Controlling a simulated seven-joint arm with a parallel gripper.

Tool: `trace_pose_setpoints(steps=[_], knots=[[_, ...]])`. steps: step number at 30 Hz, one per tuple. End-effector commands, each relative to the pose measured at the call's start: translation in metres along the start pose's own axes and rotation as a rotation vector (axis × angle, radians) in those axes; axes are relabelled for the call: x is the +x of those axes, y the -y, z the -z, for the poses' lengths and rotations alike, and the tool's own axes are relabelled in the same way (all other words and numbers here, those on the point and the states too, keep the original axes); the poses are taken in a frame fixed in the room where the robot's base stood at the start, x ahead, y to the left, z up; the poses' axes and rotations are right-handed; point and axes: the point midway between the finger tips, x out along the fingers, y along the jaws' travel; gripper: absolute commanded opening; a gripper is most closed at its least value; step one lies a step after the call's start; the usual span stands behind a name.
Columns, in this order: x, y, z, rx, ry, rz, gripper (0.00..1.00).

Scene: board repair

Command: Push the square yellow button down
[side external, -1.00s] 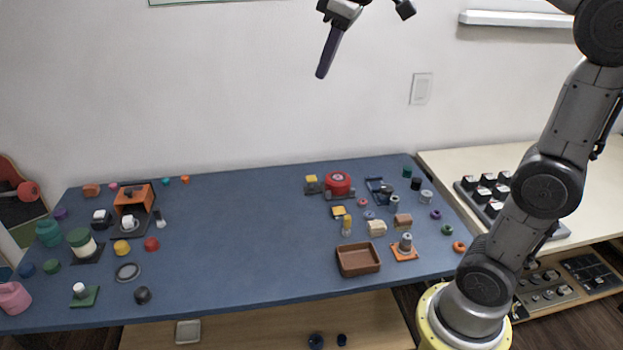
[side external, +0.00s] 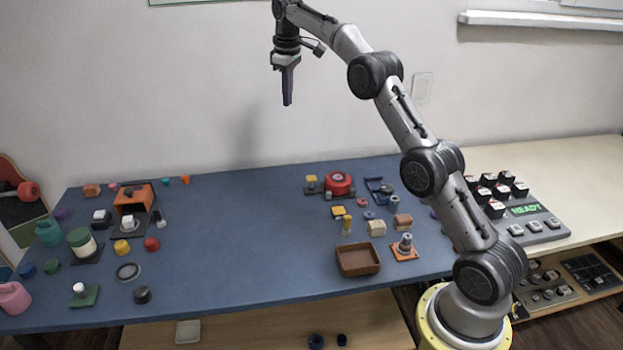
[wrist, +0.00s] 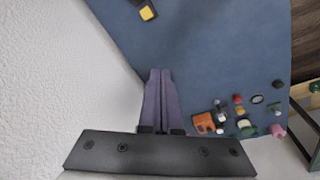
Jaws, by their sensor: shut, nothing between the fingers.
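One yellow square (side external: 311,178) is at the back beside a red round part. The other yellow square (side external: 338,211) is nearer the front; I cannot tell which is the button. One yellow square on a dark base (wrist: 147,13) shows at the top of the wrist view. My gripper (side external: 288,103) points down, shut and empty, high above the table's back and left of both squares. Its fingers (wrist: 160,72) are together in the wrist view.
The blue table (side external: 250,230) is clear in the middle. A red round part (side external: 339,183), a brown tray (side external: 358,260) and several small parts crowd its right side. An orange box (side external: 135,196) and several jars stand left. A panel reading READY (side external: 525,210) is at the right.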

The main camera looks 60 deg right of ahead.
Motion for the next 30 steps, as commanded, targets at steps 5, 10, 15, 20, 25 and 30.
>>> trace_pose_setpoints(steps=[5, 10, 15, 20, 25, 30], knots=[[0.077, -0.031, -0.002, 0.043, 0.064, 0.029, 0.0], [0.143, -0.049, -0.014, 0.078, 0.121, 0.06, 0.0], [0.187, -0.054, -0.03, 0.099, 0.176, 0.094, 0.0], [0.204, -0.057, -0.039, 0.112, 0.2, 0.11, 0.0], [0.204, -0.06, -0.042, 0.117, 0.201, 0.11, 0.0], [0.204, -0.059, -0.041, 0.117, 0.2, 0.11, 0.0]])
